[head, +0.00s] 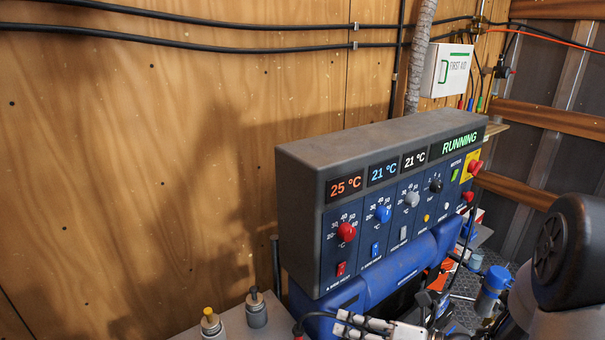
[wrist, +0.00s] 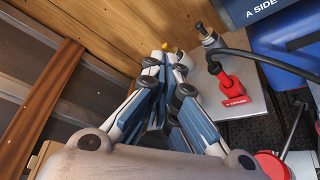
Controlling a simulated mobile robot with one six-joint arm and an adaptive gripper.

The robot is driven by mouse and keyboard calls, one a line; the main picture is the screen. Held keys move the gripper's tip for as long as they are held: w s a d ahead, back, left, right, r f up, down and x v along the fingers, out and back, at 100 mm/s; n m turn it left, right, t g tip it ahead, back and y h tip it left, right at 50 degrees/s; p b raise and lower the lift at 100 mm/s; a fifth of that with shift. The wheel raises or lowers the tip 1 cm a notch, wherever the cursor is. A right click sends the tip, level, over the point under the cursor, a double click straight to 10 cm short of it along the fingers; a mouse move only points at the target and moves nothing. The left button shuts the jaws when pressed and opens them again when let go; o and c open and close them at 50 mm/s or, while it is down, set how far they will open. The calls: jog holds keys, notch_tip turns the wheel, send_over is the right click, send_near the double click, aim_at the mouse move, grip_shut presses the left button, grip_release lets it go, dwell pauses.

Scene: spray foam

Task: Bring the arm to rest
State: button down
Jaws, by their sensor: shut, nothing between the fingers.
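My gripper (wrist: 162,60) reaches up the middle of the wrist view, its two fingers together at the tips with nothing between them. In the head view, pale jointed fingers of my gripper (head: 348,325) show at the bottom edge, in front of the blue lower part of the machine. My own arm fills the lower right corner of the head view.
The control box (head: 300,200) stands close, with lit temperature displays and "RUNNING". A black hose (wrist: 265,60) arches nearby. The wooden wall (head: 130,150) is behind.

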jog(key=s+a+r+n+g+h, duration=0.2)
jog(key=s+a+n+g+h, duration=0.15)
jog(key=s+n, duration=0.6)
jog(key=s+a+r+n+g+h, duration=0.2)
jog(key=s+n+g, duration=0.4)
jog(key=n, duration=0.6)
jog(key=s+d+r+n+t+h, duration=0.2)
jog(key=d+n+t+h, duration=0.1)
jog(key=n, duration=0.4)
jog(key=s+d+r+n+t+h, duration=0.2)
jog(key=d+r+n+t+h, duration=0.1)
jog(key=d+n, duration=0.3)
jog(key=shift+s+d+r+n+h, duration=0.2)
jog(key=shift+n+h, duration=0.65)
